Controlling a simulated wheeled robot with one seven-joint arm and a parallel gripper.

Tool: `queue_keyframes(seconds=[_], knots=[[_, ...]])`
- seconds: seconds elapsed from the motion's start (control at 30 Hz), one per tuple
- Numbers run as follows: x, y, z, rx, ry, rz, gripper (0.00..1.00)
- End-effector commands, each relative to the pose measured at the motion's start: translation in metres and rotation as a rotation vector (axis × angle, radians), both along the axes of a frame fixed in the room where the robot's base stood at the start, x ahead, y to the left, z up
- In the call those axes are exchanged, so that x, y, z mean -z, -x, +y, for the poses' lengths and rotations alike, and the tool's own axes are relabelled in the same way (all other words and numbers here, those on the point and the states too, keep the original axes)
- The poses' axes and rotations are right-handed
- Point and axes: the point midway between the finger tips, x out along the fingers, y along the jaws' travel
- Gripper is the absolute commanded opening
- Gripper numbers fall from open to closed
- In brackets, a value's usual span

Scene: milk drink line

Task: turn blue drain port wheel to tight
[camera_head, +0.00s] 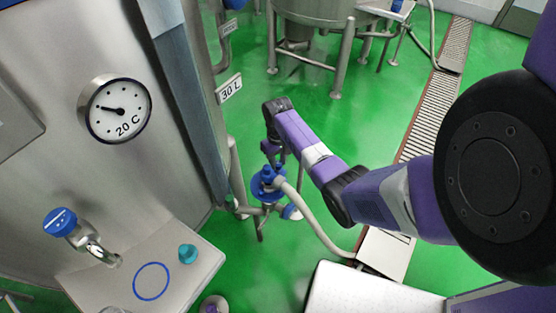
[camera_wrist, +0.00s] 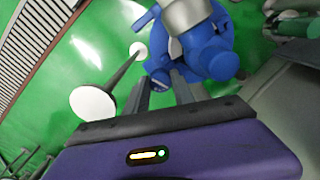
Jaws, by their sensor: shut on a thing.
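The blue drain port wheel (camera_head: 262,190) is low beside the tank, on the pipe near the floor. It also shows in the wrist view (camera_wrist: 158,66), with a blue fitting and a steel collar (camera_wrist: 187,14) in front of part of it. My gripper (camera_head: 277,163) reaches down to the wheel from above. In the wrist view the fingers of my gripper (camera_wrist: 162,80) are close together and shut on the wheel's near edge. The exact contact is partly hidden by the fingers. I cannot read the wheel's turned position.
A pale hose (camera_head: 318,226) runs from the port to the grated floor drain (camera_head: 425,118). The steel tank with a round dial (camera_head: 118,108) stands at the left, above a shelf with a blue ring mark (camera_head: 151,281). Green floor (camera_head: 330,120) is clear behind my arm.

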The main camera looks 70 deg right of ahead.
Motion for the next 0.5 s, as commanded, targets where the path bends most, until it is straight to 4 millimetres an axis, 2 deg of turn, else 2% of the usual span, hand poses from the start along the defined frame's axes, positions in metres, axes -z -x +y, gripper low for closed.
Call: queue_keyframes(seconds=[0.5], knots=[[-0.0024,-0.0019,0.0010,0.476,0.000,-0.001,0.00]])
